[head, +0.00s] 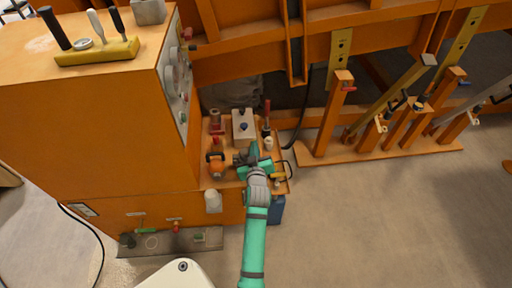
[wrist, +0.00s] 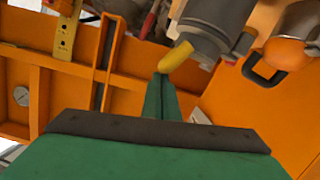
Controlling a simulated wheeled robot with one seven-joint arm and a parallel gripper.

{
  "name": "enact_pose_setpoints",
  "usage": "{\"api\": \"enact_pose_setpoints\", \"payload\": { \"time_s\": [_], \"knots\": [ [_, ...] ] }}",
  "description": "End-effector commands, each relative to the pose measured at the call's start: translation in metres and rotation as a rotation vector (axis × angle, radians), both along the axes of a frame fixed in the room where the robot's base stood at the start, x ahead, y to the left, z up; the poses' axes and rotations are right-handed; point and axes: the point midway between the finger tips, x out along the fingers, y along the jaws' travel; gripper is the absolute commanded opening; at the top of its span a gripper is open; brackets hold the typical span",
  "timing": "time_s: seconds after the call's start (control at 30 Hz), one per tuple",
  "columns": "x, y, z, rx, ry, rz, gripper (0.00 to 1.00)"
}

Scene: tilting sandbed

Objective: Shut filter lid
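My gripper (head: 252,158) is over the small orange shelf beside the large orange cabinet. In the wrist view my green fingers (wrist: 161,95) lie together, shut, with nothing seen between them. Just beyond their tips is a yellow grip or tab (wrist: 176,57) against a grey cylindrical fitting (wrist: 212,25); I cannot tell whether the fingers touch it. I cannot tell for sure which part is the filter lid, or how far open it stands. My gripper and wrist hide part of the shelf fittings in the head view.
The shelf carries a pale box with a blue knob (head: 243,126), an orange round fitting (head: 216,164) and a red-handled lever (head: 267,118). The orange cabinet (head: 90,130) rises at left. A blue container (head: 277,209) is below. Floor at right (head: 390,215) is clear.

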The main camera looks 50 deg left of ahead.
Motion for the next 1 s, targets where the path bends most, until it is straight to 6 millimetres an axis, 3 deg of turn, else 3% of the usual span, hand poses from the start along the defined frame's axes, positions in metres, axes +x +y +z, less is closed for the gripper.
{"api": "enact_pose_setpoints", "payload": {
  "time_s": [0.27, 0.5, 0.8, 1.0],
  "knots": [
    [0.001, -0.001, 0.003, -0.004, 0.001, -0.002, 0.00],
    [-0.003, 0.002, 0.040, 0.002, -0.003, -0.003, 0.00],
    [-0.035, -0.047, 0.051, 0.000, 0.001, -0.008, 0.00],
    [-0.051, -0.069, 0.058, 0.000, 0.001, -0.009, 0.00]
  ]
}}
